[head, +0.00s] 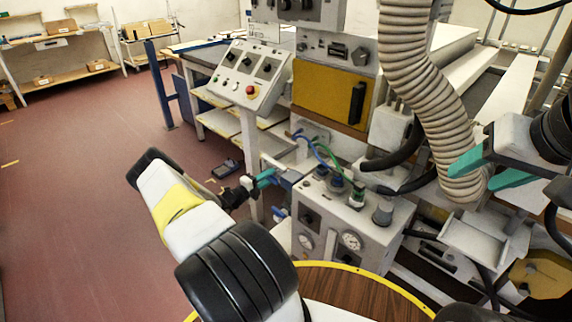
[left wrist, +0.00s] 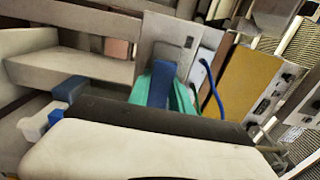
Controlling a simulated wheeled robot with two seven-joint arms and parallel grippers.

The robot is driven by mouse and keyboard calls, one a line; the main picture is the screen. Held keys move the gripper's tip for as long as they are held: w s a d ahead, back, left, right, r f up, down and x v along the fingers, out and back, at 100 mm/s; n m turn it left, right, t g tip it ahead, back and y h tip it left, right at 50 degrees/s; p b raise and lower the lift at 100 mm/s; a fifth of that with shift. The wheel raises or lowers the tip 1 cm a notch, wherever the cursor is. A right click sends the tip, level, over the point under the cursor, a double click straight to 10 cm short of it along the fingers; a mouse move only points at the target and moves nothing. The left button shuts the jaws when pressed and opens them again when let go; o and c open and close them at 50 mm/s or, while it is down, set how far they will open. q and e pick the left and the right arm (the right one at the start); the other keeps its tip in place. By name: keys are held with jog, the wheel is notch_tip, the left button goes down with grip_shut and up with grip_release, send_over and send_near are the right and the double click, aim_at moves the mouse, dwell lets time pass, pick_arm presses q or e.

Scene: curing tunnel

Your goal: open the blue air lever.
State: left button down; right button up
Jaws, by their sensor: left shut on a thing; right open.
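The blue air lever (left wrist: 160,84) stands between the teal fingers of my left gripper (left wrist: 166,92) in the left wrist view, in front of a light grey block. My left gripper is shut on the lever. In the head view my left gripper (head: 267,179) is at the left side of the grey air unit (head: 335,225), and little of the lever can be made out there. My right gripper (head: 497,168) is open and empty at the right, in front of the ribbed hose. How far the lever is turned cannot be told.
A smaller blue fitting (head: 279,213) sits below my left gripper on the unit's left side. Blue and green tubes (head: 325,153) run above the unit. A control panel (head: 250,75) stands behind. A thick ribbed hose (head: 420,85) hangs at right. The red floor (head: 75,200) at left is clear.

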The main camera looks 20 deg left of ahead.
dwell(0.4)
pick_arm(q)
jog(key=c, duration=1.2)
grip_release()
jog(key=shift+o, duration=0.2)
jog(key=v, duration=0.8)
jog(key=shift+w, duration=0.1)
